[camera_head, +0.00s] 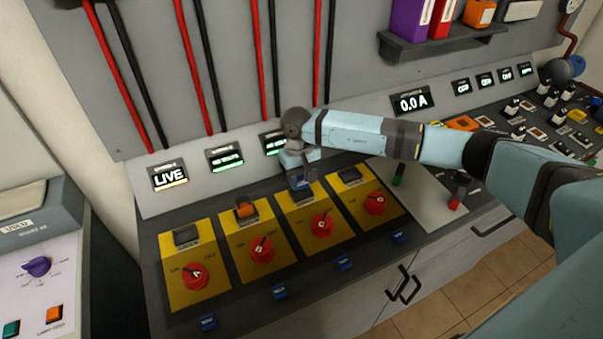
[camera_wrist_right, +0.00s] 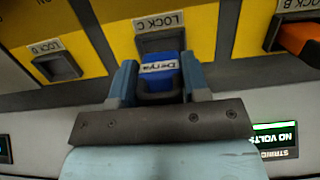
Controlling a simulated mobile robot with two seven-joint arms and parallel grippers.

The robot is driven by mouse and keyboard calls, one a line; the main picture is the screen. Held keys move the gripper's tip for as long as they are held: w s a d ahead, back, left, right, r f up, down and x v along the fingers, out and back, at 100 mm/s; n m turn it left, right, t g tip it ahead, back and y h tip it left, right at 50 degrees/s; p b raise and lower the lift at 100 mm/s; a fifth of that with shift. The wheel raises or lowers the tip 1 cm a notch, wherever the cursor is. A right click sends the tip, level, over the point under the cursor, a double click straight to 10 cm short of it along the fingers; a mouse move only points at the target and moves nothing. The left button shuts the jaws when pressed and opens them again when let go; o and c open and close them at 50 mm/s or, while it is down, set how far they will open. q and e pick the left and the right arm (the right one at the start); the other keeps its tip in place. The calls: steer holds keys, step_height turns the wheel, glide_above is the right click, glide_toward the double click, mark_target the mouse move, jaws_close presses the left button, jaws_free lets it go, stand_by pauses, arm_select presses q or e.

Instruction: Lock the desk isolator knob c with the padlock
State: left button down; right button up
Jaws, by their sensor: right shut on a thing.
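Knob C (camera_head: 322,224) is the red knob on the third yellow panel from the left. In the wrist view the slot marked LOCK C (camera_wrist_right: 160,42) is straight ahead. My right gripper (camera_wrist_right: 157,85) is shut on a blue padlock (camera_wrist_right: 160,66) with a white name label. The padlock overlaps the LOCK C slot; I cannot tell whether it is fully seated. In the head view the right gripper (camera_head: 300,176) is at the top of panel C and hides most of that slot. My left gripper is not in view.
Red knobs A (camera_head: 195,276), B (camera_head: 262,249) and D (camera_head: 375,203) sit on neighbouring yellow panels. An orange padlock (camera_head: 245,210) is at slot B. Slot D (camera_wrist_right: 57,66) looks empty. Small blue pieces (camera_head: 345,263) line the desk front. Displays (camera_head: 169,177) stand behind.

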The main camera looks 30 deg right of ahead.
steer(key=shift+f, duration=0.75)
steer(key=shift+b, duration=0.55)
stand_by(0.6)
steer(key=shift+b, duration=0.35)
steer(key=shift+f+b, duration=0.65)
steer(key=o, duration=0.7)
